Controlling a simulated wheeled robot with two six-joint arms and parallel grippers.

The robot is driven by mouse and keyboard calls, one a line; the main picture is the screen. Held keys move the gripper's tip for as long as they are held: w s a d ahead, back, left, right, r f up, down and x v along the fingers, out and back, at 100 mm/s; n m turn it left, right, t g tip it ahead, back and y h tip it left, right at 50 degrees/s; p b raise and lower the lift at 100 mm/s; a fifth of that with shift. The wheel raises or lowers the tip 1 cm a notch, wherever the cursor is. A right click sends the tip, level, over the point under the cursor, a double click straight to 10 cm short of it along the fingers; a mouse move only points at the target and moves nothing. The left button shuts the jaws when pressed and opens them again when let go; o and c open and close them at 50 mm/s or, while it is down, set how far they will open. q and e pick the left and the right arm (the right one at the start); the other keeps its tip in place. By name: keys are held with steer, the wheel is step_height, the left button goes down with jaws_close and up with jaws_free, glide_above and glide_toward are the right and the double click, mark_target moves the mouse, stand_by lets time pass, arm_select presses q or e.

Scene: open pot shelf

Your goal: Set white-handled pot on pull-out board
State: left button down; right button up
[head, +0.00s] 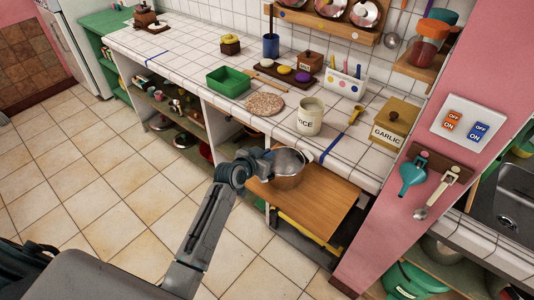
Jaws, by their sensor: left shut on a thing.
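A wooden pull-out board (318,208) sticks out below the front edge of the tiled counter. A round pot (288,180) with a brownish side and a silvery top is over the board's back left part, close to the counter edge. I cannot tell whether its base touches the board. My left gripper (266,162) is at the pot's left side and shut on it. The pot's handle is hidden by the gripper, so its colour does not show. My right gripper is not in view.
On the counter near the pot stand a white RICE jar (310,117), a GARLIC box (394,124) and a round speckled mat (264,104). An open shelf (180,118) with pots lies under the counter at left. A pink wall (440,120) bounds the right. The board's front is bare.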

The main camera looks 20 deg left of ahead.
arm_select(q)
steer(key=c, duration=1.6)
jaws_free()
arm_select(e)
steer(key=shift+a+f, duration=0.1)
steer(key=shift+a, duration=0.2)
arm_select(q)
steer(key=shift+s, duration=0.1)
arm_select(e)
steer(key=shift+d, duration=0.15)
